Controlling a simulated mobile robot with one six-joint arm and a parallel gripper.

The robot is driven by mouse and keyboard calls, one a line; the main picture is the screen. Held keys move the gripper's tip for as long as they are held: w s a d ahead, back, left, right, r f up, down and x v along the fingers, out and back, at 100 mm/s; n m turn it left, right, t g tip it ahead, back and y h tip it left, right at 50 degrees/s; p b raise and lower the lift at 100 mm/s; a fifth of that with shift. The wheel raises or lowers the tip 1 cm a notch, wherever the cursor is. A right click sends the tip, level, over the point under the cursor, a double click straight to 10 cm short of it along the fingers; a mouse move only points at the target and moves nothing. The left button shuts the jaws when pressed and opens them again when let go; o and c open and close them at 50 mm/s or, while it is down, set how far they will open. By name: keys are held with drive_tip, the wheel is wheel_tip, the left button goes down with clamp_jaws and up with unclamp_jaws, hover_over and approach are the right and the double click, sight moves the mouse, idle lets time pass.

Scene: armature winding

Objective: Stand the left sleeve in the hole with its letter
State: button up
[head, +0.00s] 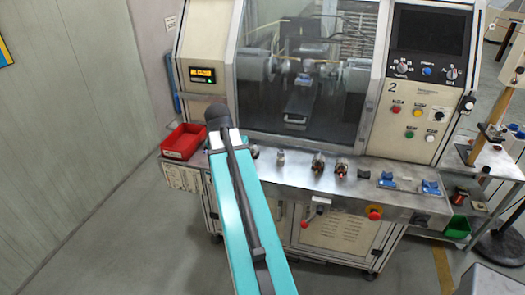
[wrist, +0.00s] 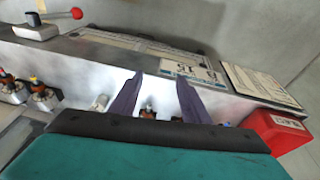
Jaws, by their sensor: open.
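My gripper (wrist: 160,80) is open, its two dark fingers pointing over the steel ledge (wrist: 85,65) of the machine. A small dark piece with a copper-coloured part (wrist: 148,108) shows between the fingers in the wrist view, its lower part hidden by my gripper body; I see no contact. A small silvery upright piece (wrist: 98,102) stands beside the fingers, and it also shows in the head view (head: 281,156). I cannot tell which piece is the left sleeve. No lettered hole can be made out. In the head view my arm hides part of the ledge.
A red bin (head: 184,141) sits at the ledge's left end. Two copper-wound armatures (head: 318,163) (head: 342,168), a dark block (head: 363,174) and blue holders (head: 386,180) (head: 431,187) stand further right. A red-knobbed lever (wrist: 75,13) projects at the front. Glass (head: 305,75) closes the back.

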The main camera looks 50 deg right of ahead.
drive_tip(key=w+a+f+n+y, duration=0.1)
drive_tip(key=w+a+f+n, duration=0.25)
drive_tip(key=a+f, duration=0.45)
drive_tip(key=w+a+f+n+y, duration=0.1)
drive_tip(key=w+a+f+n, duration=0.25)
drive_tip(key=a+f, duration=0.55)
drive_tip(key=s+a+f+n+b, duration=0.1)
drive_tip(key=a+f+n, duration=0.1)
drive_tip(key=a+f, duration=0.4)
drive_tip(key=a+f+n, duration=0.1)
drive_tip(key=a+f, duration=0.2)
drive_tip(key=a, duration=0.6)
drive_tip(key=s+a+f+n+g+b, duration=0.1)
drive_tip(key=s+a+f, duration=0.15)
drive_tip(key=f, duration=0.25)
drive_tip(key=s+a+f+n+g+y+b, duration=0.1)
drive_tip(key=s+a+f+b, duration=0.1)
drive_tip(key=s+f, duration=0.25)
drive_tip(key=s+a+f+n+g+b, duration=0.1)
drive_tip(key=s+a+f, duration=0.15)
drive_tip(key=f, duration=0.35)
drive_tip(key=s+f+g+b, duration=0.3)
drive_tip(key=s+f+b, duration=0.3)
drive_tip(key=s+f, duration=0.9)
drive_tip(key=s, duration=0.2)
drive_tip(key=shift+s+f, duration=0.3)
drive_tip(key=shift+a, duration=0.15)
drive_tip(key=shift+c, duration=0.3)
